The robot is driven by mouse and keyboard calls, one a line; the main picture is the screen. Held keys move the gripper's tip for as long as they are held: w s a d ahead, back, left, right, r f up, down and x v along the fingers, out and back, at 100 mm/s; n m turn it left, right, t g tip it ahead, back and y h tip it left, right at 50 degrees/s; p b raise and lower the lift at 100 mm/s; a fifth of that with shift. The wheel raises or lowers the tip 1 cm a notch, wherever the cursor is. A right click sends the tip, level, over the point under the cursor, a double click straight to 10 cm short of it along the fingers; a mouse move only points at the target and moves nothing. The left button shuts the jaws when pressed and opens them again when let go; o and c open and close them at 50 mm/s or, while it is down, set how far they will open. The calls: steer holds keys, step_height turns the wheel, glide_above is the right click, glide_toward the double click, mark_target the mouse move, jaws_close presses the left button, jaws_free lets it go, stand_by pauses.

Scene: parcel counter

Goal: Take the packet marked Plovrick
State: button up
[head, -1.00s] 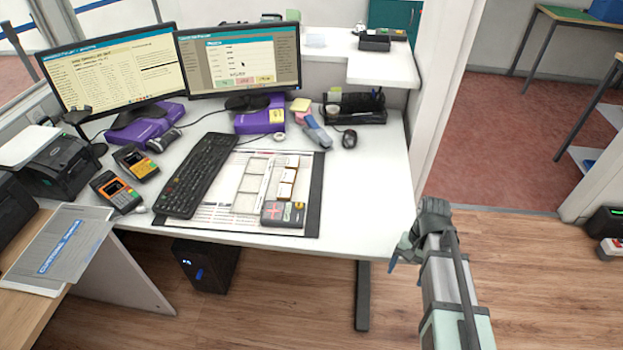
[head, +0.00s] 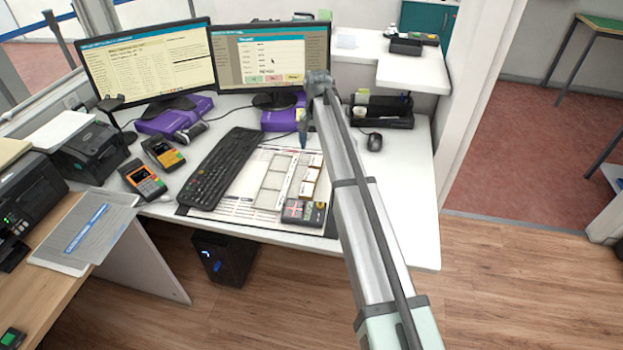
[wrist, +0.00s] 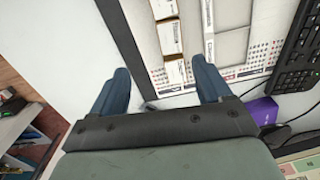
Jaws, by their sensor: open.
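Several small white-and-brown packets stand in a row on the desk mat: one (head: 312,174) at the back, another (head: 307,189) in front of it. My gripper (head: 304,138) hangs over the back part of the mat. In the wrist view my gripper (wrist: 161,66) is open, its blue fingers apart with nothing held between them.
A pale compartment tray (head: 272,178) lies left of the packets, with a keyboard (head: 223,168) beyond it. A mouse (head: 374,142) and black organiser (head: 381,111) are to the right. The desk's right side (head: 410,190) is clear.

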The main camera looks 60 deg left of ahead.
mark_target(311, 175)
steer(key=f, duration=0.4)
steer(key=a+f, duration=0.1)
steer(key=f, duration=0.8)
steer(key=shift+s+a+f, duration=0.1)
steer(key=shift+s+a, duration=0.25)
steer(key=shift+s, duration=0.05)
steer(key=shift+c, duration=0.4)
steer(key=c, duration=1.1)
